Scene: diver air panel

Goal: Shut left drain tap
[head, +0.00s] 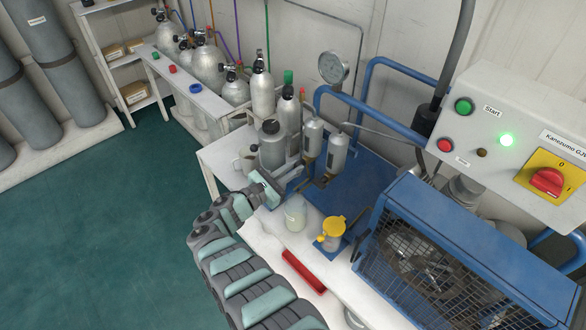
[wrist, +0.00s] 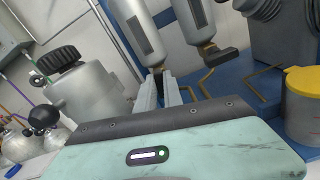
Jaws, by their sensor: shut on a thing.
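Two silver filter canisters hang side by side over the blue panel, the left one (head: 312,137) and the right one (head: 337,155). The left drain tap (wrist: 157,70) sits at the foot of the left canister; its dark handle is mostly hidden between my fingers. My gripper (wrist: 160,86) is shut on that handle, fingers pointing up and away in the wrist view. In the head view my gripper (head: 298,170) reaches the left canister's foot from the left, and the tap is hard to make out. The right drain tap (wrist: 214,52) has a black handle sticking out sideways.
A grey metal bottle (head: 271,148) stands close behind my gripper. A blue caged machine (head: 440,270) stands to the right. Bent brass tubes (wrist: 240,85) lie beside the taps.

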